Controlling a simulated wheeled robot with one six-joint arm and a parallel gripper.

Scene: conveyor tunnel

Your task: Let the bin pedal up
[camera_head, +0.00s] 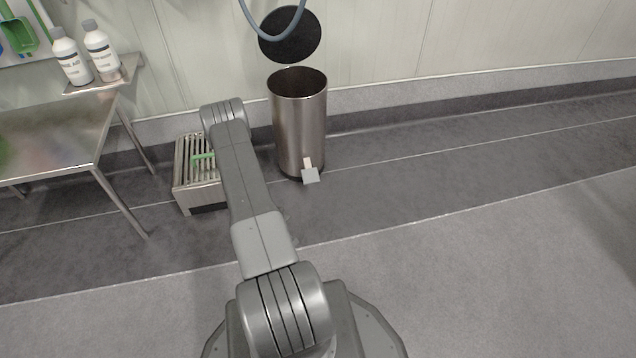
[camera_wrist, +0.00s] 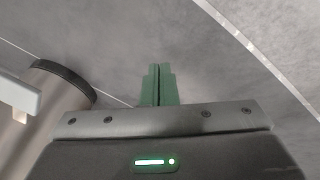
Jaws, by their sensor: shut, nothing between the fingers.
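The bin (camera_head: 300,130) is a tall brushed-steel cylinder standing by the wall, with its round dark lid (camera_head: 290,35) raised open behind the mouth. Its pedal (camera_head: 310,176) is a small pale plate on a short stem low on the front; I cannot tell how far it is pressed. In the wrist view the bin's steel side and dark base ring (camera_wrist: 66,78) are at the left, with the pale pedal plate (camera_wrist: 20,95) at the left edge. My gripper (camera_wrist: 159,70) has its green fingers together, empty, apart from the pedal in the picture. In the head view my arm hides the gripper.
A slatted metal stand (camera_head: 186,185) with a green item sits left of the bin. A steel table (camera_head: 60,130) is further left, with two white bottles (camera_head: 85,55) on a shelf. A grey hose (camera_head: 272,35) hangs before the lid. Floor to the right is clear.

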